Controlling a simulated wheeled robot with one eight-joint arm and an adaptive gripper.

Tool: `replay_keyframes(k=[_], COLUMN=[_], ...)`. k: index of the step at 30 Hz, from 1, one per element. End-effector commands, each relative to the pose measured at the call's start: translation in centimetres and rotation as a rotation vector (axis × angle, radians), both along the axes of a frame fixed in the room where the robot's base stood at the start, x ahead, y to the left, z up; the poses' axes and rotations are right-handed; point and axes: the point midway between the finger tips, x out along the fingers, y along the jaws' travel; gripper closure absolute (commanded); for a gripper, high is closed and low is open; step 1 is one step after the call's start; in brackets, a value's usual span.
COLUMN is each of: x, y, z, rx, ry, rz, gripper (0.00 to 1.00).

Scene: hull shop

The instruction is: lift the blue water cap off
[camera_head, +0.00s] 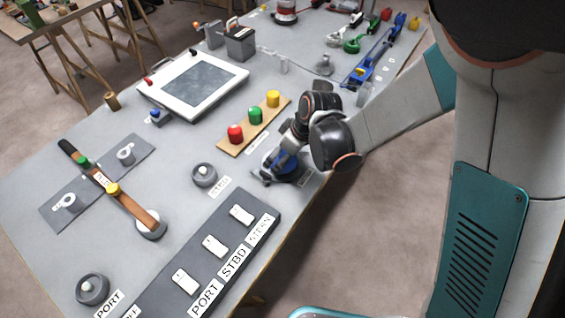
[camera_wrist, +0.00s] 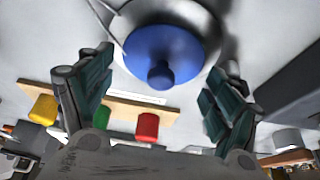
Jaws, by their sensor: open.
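The blue water cap (camera_wrist: 165,52) is a round blue lid with a small knob, seated on a pale round fitting (camera_wrist: 205,22) in the wrist view. In the head view a part of the blue cap (camera_head: 288,163) shows beneath my gripper (camera_head: 276,170) near the table's right edge. In the wrist view my gripper (camera_wrist: 155,92) has its two dark fingers spread apart, one on each side of the cap's knob. Nothing is between the fingertips but the view of the cap. I cannot tell how far the fingertips are from the cap.
A wooden board (camera_head: 221,148) with red (camera_head: 235,134), green (camera_head: 255,116) and yellow (camera_head: 273,99) caps lies close to the left of my gripper. A dark switch panel (camera_head: 262,207) and a grey round fitting (camera_head: 204,175) are nearby. A white framed tray (camera_head: 160,99) lies farther back.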

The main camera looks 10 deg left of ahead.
Motion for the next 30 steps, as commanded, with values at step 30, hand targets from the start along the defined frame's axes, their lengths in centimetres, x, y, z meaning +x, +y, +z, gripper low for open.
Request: replay_keyframes(k=[30], x=[0.0], y=[0.1], z=[1.8], rx=[0.000], ry=[0.000], rz=[0.001], gripper=[0.51])
